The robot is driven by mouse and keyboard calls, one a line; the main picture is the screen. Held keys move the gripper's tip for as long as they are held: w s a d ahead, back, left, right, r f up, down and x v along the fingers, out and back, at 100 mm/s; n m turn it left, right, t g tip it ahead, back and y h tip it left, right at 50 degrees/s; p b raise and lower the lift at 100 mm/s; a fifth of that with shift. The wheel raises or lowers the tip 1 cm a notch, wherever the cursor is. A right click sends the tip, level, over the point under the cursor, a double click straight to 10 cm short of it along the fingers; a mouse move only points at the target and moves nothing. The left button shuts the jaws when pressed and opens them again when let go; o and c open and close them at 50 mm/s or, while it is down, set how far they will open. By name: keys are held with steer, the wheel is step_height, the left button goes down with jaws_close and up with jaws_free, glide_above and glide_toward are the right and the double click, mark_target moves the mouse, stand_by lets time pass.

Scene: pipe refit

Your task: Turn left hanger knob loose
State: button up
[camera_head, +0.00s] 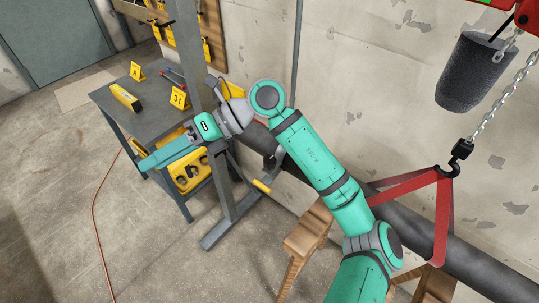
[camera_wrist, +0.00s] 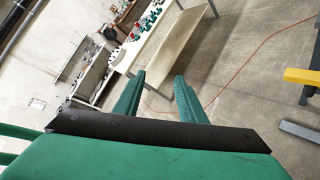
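The dark pipe (camera_head: 480,262) runs behind my arm, from the steel post toward the lower right. A grey bracket (camera_head: 275,160) sits around or beside its left part. A small yellow handle (camera_head: 262,186) shows below that; I cannot tell whether it is the left hanger knob. My gripper (camera_head: 150,162) points left and down, away from the pipe, over the near side of the grey work table. In the wrist view my gripper (camera_wrist: 159,85) has its two green fingers apart, with only floor and distant furniture between them. No knob shows clearly in the wrist view.
The grey table (camera_head: 110,98) bears yellow number markers and a yellow tool. A steel post (camera_head: 188,55) stands close behind my wrist. A red sling (camera_head: 440,215) hangs from a chain hook around the pipe. Wooden trestles (camera_head: 305,235) stand below. A red cable (camera_head: 97,225) crosses the open floor.

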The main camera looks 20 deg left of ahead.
steer(key=w+d+f+m+t+h, duration=0.1)
steer(key=w+d+f+t+h, duration=0.4)
steer(key=w, duration=0.3)
steer(key=m+t+h, duration=0.2)
steer(key=t+h, duration=0.2)
steer(key=h, duration=0.2)
glide_toward(270, 159)
steer(key=f, duration=0.7)
steer(key=shift+d+f, duration=0.2)
steer(key=shift+a+f, duration=0.1)
steer(key=shift+f, duration=0.6)
steer(key=shift+c, duration=0.2)
steer(key=shift+w, duration=0.15)
steer(key=c, duration=0.7)
